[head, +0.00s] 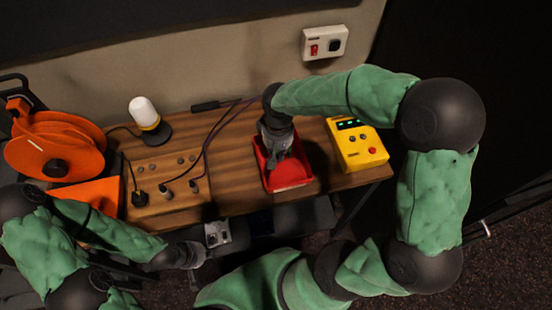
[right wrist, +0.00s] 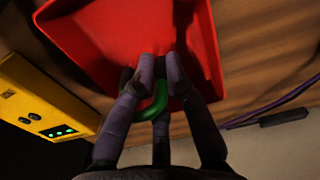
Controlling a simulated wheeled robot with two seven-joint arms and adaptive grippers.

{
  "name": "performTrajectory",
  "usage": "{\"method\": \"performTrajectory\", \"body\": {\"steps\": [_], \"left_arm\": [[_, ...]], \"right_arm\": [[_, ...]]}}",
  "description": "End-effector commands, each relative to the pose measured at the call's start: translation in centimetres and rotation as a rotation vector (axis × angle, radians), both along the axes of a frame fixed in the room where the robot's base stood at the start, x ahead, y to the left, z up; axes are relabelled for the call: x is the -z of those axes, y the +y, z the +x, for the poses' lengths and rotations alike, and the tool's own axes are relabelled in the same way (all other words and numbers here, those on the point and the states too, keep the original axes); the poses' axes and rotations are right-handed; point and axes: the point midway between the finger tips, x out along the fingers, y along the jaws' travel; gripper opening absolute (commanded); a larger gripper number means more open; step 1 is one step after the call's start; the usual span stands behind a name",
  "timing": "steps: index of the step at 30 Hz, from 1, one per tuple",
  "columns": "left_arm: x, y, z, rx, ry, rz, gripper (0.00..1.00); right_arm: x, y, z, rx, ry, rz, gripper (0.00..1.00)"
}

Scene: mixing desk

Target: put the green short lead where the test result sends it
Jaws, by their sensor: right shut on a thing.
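My right gripper (head: 277,152) points down over the red tray (head: 293,178) on the desk. In the right wrist view its fingers (right wrist: 160,75) are closed on the green short lead (right wrist: 155,108), which shows as a small bent green loop between them. The lead's ends are hidden by the fingers, and I cannot tell whether it touches the tray (right wrist: 90,35). A yellow tester (head: 358,152) stands right of the tray, with several green lights lit on its dark display. My left gripper (head: 195,254) is low in front of the desk; its fingers are too small to read.
A wooden socket board (head: 170,205) with plugged dark leads is left of the tray. A lamp with a white dome (head: 143,110), an orange cable reel (head: 55,150) and an orange tray (head: 95,195) stand further left. A wall box (head: 325,42) has a red switch.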

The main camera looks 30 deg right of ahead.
Motion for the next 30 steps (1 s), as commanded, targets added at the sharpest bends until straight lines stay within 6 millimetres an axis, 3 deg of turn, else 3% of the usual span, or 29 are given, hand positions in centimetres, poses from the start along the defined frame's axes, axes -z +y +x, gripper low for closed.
{"method": "performTrajectory", "body": {"steps": [5, 12, 30], "left_arm": [[0.3, 0.0, 0.0, 0.000, 0.000, 0.000, 0.00], [1.4, 0.0, 0.0, 0.000, 0.000, 0.000, 0.00], [1.9, 0.0, 0.0, 0.000, 0.000, 0.000, 0.00]], "right_arm": [[0.9, 0.0, 0.7, 0.000, 0.000, 0.000, 0.00], [4.0, 0.0, 1.0, 0.002, 0.001, 0.001, 0.00], [5.0, 0.0, 1.0, 0.000, -0.001, 0.000, 0.00]]}}
